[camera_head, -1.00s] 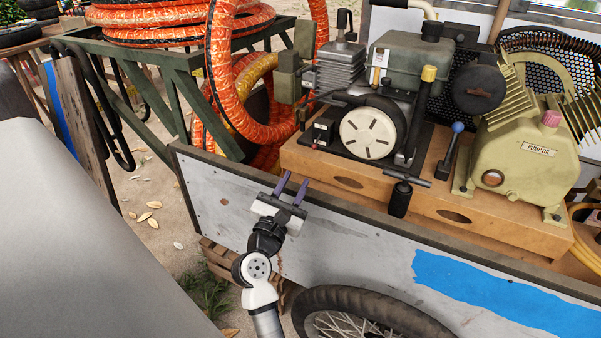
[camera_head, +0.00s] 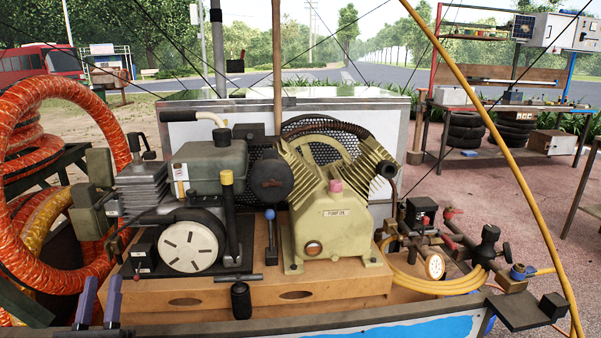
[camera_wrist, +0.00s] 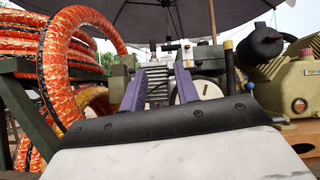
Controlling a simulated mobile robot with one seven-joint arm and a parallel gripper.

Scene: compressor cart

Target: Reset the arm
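My gripper (camera_head: 97,300) shows at the lower left of the head view, with its two purple fingers pointing up and apart. In the wrist view the fingers (camera_wrist: 158,88) stand apart with nothing held between them. The gripper is in front of the cart's near wall (camera_head: 350,328), left of the wooden base (camera_head: 320,288). The rest of my arm is below the head view. The engine (camera_head: 190,245) with its white round cover and the olive compressor pump (camera_head: 330,230) stand on the wooden base, apart from the gripper.
Orange hoses (camera_head: 50,115) coil on a green frame at the left. A black-gripped handle (camera_head: 241,300) sticks out at the cart's front. Valves and a gauge (camera_head: 434,266) sit at the right, near a slanting yellow pole (camera_head: 500,140). A workbench (camera_head: 500,108) stands behind.

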